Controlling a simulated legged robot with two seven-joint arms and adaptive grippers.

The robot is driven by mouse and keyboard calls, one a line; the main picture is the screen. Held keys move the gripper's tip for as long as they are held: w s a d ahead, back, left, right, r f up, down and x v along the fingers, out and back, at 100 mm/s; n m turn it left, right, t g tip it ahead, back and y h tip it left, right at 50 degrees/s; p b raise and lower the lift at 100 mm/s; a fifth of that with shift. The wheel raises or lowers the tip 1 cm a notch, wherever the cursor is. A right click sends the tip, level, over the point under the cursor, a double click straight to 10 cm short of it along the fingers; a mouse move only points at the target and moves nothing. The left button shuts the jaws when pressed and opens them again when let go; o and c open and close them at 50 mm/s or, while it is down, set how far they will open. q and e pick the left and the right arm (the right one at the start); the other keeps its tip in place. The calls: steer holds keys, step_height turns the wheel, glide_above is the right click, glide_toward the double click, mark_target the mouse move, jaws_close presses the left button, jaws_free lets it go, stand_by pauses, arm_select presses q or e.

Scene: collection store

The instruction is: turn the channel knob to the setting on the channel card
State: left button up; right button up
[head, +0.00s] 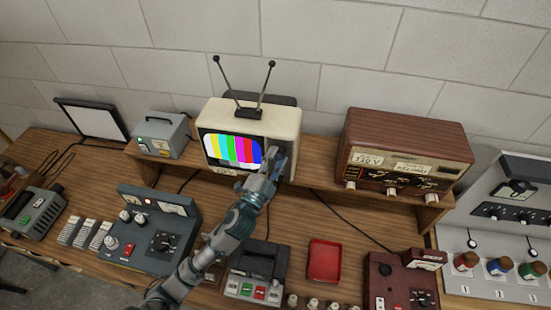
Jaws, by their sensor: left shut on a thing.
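A cream television (288,125) with two antennas stands on the raised wooden shelf, its screen (230,149) showing colour bars. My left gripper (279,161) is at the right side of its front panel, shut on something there. That is where the channel knob would sit, but my gripper and wrist cover it, so its setting cannot be read. I cannot pick out a channel card for certain. My right gripper is not in view.
A brown radio (402,148) with labels and knobs stands right of the television, a grey box (162,134) left. Below are a grey console (150,232), a cassette-like device (255,270), a red tray (324,261) and a maroon box (400,285).

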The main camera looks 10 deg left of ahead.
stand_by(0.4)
arm_select(q)
steer(key=o, duration=1.1)
steer(key=shift+d, duration=0.1)
steer(key=shift+o, duration=0.2)
steer(key=v, duration=1.2)
steer(key=shift+f, duration=0.1)
